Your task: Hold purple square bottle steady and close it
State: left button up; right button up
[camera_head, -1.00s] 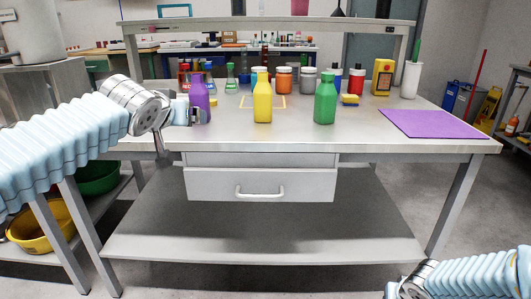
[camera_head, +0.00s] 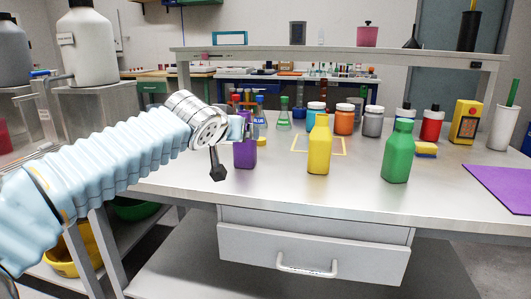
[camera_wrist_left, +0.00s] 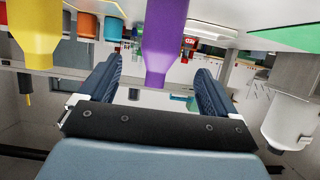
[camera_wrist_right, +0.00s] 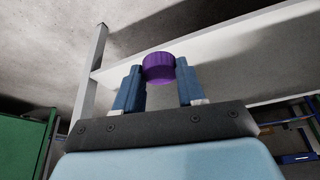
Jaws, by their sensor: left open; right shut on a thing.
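The purple square bottle (camera_head: 244,153) stands upright on the bench, partly hidden by my left gripper (camera_head: 240,130) in the head view. In the left wrist view the purple bottle (camera_wrist_left: 164,45) appears upside down, its neck between the two fingers of my left gripper (camera_wrist_left: 155,85). The left fingers are open, with gaps on both sides of the neck. In the right wrist view my right gripper (camera_wrist_right: 160,80) is shut on a purple ridged cap (camera_wrist_right: 159,67). My right gripper is out of the head view.
A yellow bottle (camera_head: 319,150) and a green bottle (camera_head: 398,155) stand right of the purple one. Flasks and jars stand behind. A yellow square outline (camera_head: 345,152) and a purple mat (camera_head: 503,182) lie on the bench (camera_head: 300,195). Its front has a drawer (camera_head: 312,255).

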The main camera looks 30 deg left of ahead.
pick_arm(q)
jog(key=x, duration=0.6)
jog(key=shift+f+p, duration=0.1)
jog(key=shift+p, duration=0.2)
pick_arm(e)
jog(key=shift+r, duration=0.35)
pick_arm(q)
jog(key=p+x, duration=0.1)
jog(key=x, duration=0.4)
jog(key=shift+f, duration=0.2)
pick_arm(e)
jog(key=shift+r, duration=0.6)
